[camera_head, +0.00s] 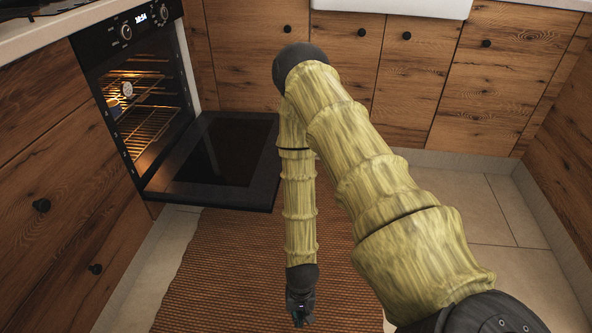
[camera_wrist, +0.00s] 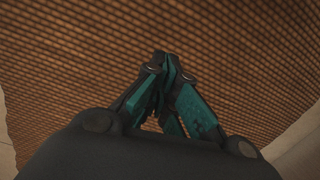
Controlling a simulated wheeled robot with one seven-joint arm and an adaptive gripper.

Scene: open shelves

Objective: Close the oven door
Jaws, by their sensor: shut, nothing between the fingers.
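The built-in oven (camera_head: 138,85) stands at the left with its inside lit and wire racks showing. Its black door (camera_head: 216,152) is folded down, fully open and about level, reaching out over the floor. Part of the door's right edge is next to or behind my arm in the head view. My gripper (camera_head: 300,318) hangs pointing down over the rug, in front of and to the right of the door, apart from it. In the wrist view my gripper (camera_wrist: 172,68) has its teal-padded fingers shut together with nothing between them.
A brown woven rug (camera_head: 235,275) covers the floor below my gripper and also fills the wrist view (camera_wrist: 235,50). Wooden cabinets (camera_head: 490,75) line the back and right. Wooden drawers (camera_head: 45,210) stand at the left. Tiled floor (camera_head: 480,205) is free at the right.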

